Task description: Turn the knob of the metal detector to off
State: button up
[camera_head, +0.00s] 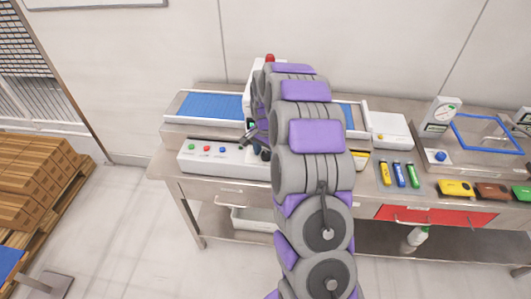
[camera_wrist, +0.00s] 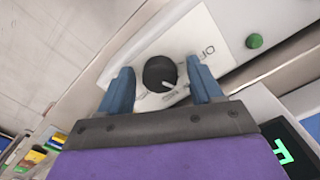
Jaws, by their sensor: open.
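The metal detector (camera_head: 210,106) stands on the steel bench, with a blue belt and a white control panel (camera_head: 205,158) along its front. In the wrist view a round black knob (camera_wrist: 160,73) with a pale pointer sits on a white plate with printed lettering, partly legible. My gripper (camera_wrist: 160,85) is open, with one blue finger on each side of the knob. I cannot tell whether either finger touches it.
A green button (camera_wrist: 254,41) lies beside the knob plate. Blue, red and green buttons line the panel's left part. Stacked boxes (camera_head: 35,175) stand at left; the floor between is clear.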

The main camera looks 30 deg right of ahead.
jog(key=shift+c, duration=0.3)
jog(key=c, duration=1)
jog(key=shift+r+n+p, duration=0.1)
jog(key=shift+n+p, duration=0.2)
jog(key=shift+n, duration=0.1)
jog(key=n+p, duration=0.2)
jog(key=n, duration=0.1)
jog(key=shift+r+n, duration=0.1)
jog(key=shift+n, duration=0.2)
jog(key=shift+d+n+p, duration=0.1)
jog(key=shift+n+p, duration=1)
jog(key=shift+n, duration=1.1)
jog(key=o, duration=1.1)
jog(key=shift+s, duration=0.1)
jog(key=shift+c, duration=0.2)
